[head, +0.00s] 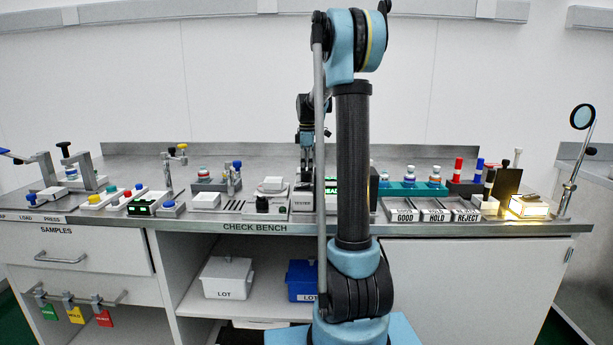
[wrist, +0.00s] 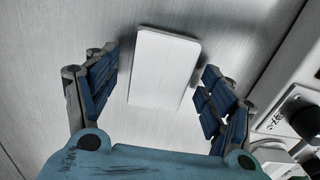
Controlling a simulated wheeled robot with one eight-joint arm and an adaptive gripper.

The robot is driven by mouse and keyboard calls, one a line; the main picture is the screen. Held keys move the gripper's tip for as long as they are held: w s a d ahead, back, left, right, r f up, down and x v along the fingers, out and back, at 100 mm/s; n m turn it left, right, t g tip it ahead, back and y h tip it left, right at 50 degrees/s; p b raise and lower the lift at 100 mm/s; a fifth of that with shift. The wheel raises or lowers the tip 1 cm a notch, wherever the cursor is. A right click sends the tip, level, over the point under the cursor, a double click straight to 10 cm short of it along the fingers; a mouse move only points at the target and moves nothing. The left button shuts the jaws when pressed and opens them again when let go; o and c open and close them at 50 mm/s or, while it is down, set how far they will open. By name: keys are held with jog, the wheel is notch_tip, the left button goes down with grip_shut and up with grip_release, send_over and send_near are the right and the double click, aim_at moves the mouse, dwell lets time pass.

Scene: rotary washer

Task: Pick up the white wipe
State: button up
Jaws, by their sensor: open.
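The white wipe (wrist: 164,68) shows in the wrist view as a flat, pale rectangle with rounded corners, on the grey metal bench top. My gripper (wrist: 163,98) is open, with one blue-padded finger to the left of the wipe and one to the right. Neither finger visibly touches it. The wipe's lower edge is in clear view above my gripper's blue body. In the head view my gripper (head: 305,150) hangs over the middle of the bench, partly hidden by my arm. I cannot make out the wipe for sure there.
In the wrist view a pale device (wrist: 285,125) with dark knobs stands close to my right finger. In the head view the check bench (head: 250,226) carries buttons and fixtures at left, labelled trays (head: 436,215) and a lit box (head: 529,207) at right.

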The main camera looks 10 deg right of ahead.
jog(key=shift+c, duration=0.6)
jog(key=c, duration=0.8)
jog(key=shift+r, duration=0.15)
notch_tip(320, 180, up, 10)
jog(key=shift+f, duration=0.15)
